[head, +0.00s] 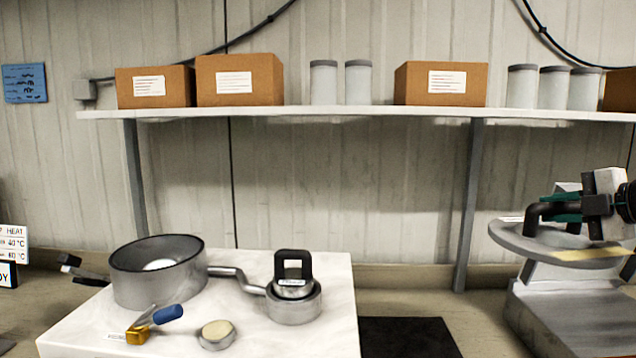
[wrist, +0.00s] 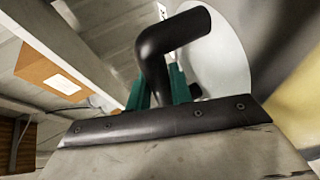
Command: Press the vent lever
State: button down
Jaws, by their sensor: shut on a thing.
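A brass fitting (head: 138,334) with a blue-gripped lever (head: 168,314), which I take for the vent lever, is at the front of the white table. The lever slants up to the right. A small label beside it is too small to read. My gripper (head: 562,208) is far off to the right, away from the lever. Its teal fingers are shut on the black bent handle (head: 538,215) of a round grey lid (head: 510,236). The wrist view shows the handle (wrist: 155,65) between the fingers. I cannot tell whether the lid rests on the stand below.
The white table (head: 70,340) holds an open metal pot (head: 150,285), a pipe, a metal cup (head: 293,308) with a black-handled piece in it, and a small round cap (head: 216,335). A grey stand (head: 565,320) is under the lid. A shelf (head: 350,112) with boxes and canisters spans the wall.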

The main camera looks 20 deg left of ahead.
aim_at(162, 316)
jog(key=z, duration=2.25)
jog(key=k, duration=2.05)
jog(key=u, duration=2.75)
jog(key=i, duration=0.5)
